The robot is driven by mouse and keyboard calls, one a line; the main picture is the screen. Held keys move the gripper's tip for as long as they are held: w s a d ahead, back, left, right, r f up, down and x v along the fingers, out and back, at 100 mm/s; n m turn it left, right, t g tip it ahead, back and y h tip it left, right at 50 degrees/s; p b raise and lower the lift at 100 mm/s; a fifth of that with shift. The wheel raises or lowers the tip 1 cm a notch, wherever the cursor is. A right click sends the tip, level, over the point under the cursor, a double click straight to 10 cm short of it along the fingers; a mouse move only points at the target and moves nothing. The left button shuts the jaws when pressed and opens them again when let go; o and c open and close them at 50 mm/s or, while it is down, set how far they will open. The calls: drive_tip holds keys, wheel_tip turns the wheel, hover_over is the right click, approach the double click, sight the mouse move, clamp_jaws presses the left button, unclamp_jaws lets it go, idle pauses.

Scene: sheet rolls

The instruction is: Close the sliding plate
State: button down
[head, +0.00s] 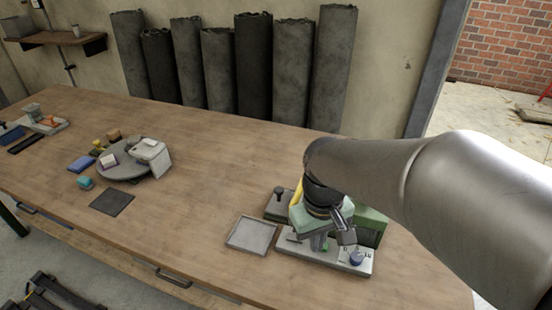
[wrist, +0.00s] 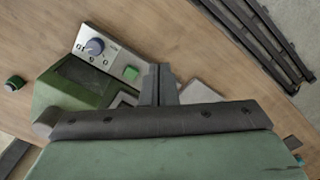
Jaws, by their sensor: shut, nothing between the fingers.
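The green device (head: 371,226) stands at the right front of the table, with a pale control panel (head: 300,252) along its front. A blue-grey knob (head: 357,258) sits on the panel, and a green button (wrist: 131,73) shows in the wrist view. The wrist view also shows a dark recessed face (wrist: 88,80) on the device. My gripper (wrist: 161,72) is shut and empty, close over the panel, beside the button. It partly hides the device in the head view (head: 317,241). I cannot tell which part is the sliding plate or whether my fingertips touch anything.
A light grey square tray (head: 251,234) lies left of the device. A black-knobbed lever (head: 278,193) stands at its back left. A round grey turntable (head: 128,163) with small blocks and a dark mat (head: 111,202) lie further left. The middle of the table is clear.

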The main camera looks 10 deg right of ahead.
drive_tip(key=w+a+n+g+h, duration=0.15)
drive_tip(key=w+n, duration=0.35)
drive_tip(key=w, duration=1.1)
drive_tip(key=n, duration=0.5)
approach(286, 208)
drive_tip(key=shift+h, duration=0.35)
drive_tip(key=x, duration=0.3)
drive_tip(key=p+x, duration=0.1)
drive_tip(key=x, duration=0.1)
drive_tip(key=shift+s+d, duration=0.15)
drive_tip(key=shift+s, duration=0.25)
drive_tip(key=shift+d, duration=0.1)
